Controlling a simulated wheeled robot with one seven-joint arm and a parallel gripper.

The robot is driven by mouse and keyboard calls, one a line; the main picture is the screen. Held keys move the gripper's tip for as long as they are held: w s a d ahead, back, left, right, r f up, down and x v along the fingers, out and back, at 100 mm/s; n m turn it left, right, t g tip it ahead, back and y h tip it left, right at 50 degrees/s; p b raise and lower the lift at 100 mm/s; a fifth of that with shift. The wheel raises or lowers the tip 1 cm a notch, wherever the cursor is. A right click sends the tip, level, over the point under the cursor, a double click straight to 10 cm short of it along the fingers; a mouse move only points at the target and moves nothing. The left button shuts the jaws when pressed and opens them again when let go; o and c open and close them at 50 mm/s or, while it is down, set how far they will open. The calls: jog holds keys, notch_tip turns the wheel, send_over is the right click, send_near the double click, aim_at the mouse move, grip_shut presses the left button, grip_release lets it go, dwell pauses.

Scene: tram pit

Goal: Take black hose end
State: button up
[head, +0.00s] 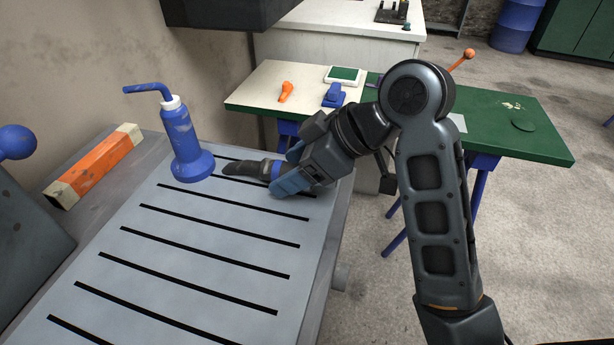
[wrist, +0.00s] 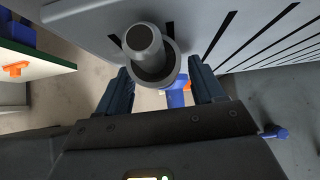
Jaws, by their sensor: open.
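In the wrist view the hose end (wrist: 146,48) shows as a grey round tube with a wider collar, in front of and between the open fingers of my gripper (wrist: 160,78). Whether either finger touches it cannot be told. Part of the banded end is hidden by the gripper in the head view.
A blue squeeze bottle (head: 184,140) stands on the bench left of the hose end. An orange block with pale ends (head: 97,165) lies at the left edge. A green and cream table (head: 510,125) stands behind my arm, bearing an orange tool (head: 286,91) and a blue item (head: 333,95).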

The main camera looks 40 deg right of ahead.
jog(key=shift+w+a+f, duration=0.15)
jog(key=shift+f, duration=0.05)
jog(key=shift+c, duration=0.3)
jog(key=c, duration=1.1)
jog(key=shift+r, duration=0.15)
